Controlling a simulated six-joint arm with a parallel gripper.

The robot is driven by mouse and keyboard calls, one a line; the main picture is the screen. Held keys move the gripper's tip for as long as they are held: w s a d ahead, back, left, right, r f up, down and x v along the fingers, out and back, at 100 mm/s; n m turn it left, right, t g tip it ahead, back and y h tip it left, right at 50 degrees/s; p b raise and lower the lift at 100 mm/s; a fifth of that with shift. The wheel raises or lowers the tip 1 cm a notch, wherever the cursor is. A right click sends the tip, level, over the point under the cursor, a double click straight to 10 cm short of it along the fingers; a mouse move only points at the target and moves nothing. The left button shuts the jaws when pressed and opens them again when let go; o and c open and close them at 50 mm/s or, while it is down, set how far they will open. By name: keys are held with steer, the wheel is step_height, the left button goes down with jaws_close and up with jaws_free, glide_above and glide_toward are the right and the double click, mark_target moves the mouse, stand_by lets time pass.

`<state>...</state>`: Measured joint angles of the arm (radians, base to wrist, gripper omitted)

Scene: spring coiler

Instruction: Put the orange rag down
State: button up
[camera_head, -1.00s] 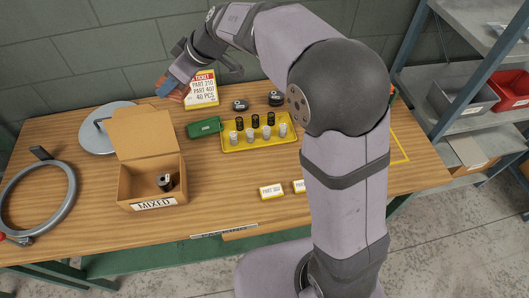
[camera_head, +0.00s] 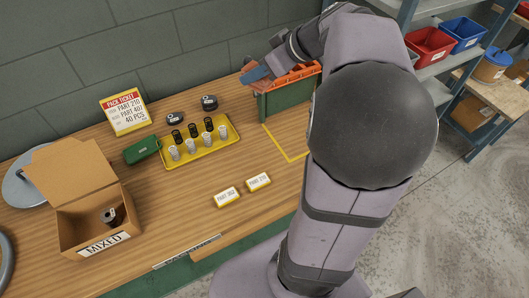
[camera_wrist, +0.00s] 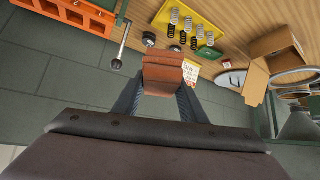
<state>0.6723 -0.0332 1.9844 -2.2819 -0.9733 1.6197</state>
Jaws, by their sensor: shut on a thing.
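My gripper (camera_wrist: 160,92) is shut on the orange rag (camera_wrist: 163,70), a folded brownish-orange piece between the two dark fingers in the wrist view. In the head view my gripper (camera_head: 257,75) is at the back of the bench, at the left end of a green box-like unit with an orange top (camera_head: 284,96). The rag shows there only as a small sliver by the fingers, partly hidden. In the wrist view the rag appears clear of the bench, with wall behind it.
A yellow tray (camera_head: 166,160) of springs, a green case (camera_head: 142,149) and a pack ticket (camera_head: 124,114) stand left of the unit. An open cardboard box (camera_head: 85,226) is farther left. A yellow outline (camera_head: 291,157) marks bare bench in front. Shelves with bins (camera_head: 430,46) stand right.

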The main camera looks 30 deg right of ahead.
steer(key=shift+s+d+f, duration=0.1)
steer(key=shift+s+d, duration=0.5)
steer(key=shift+d, duration=0.15)
steer(key=shift+f+b, duration=1.45)
steer(key=shift+f, duration=12.5)
steer(key=shift+f, duration=0.2)
steer(key=o, duration=1)
steer(key=shift+r, duration=0.1)
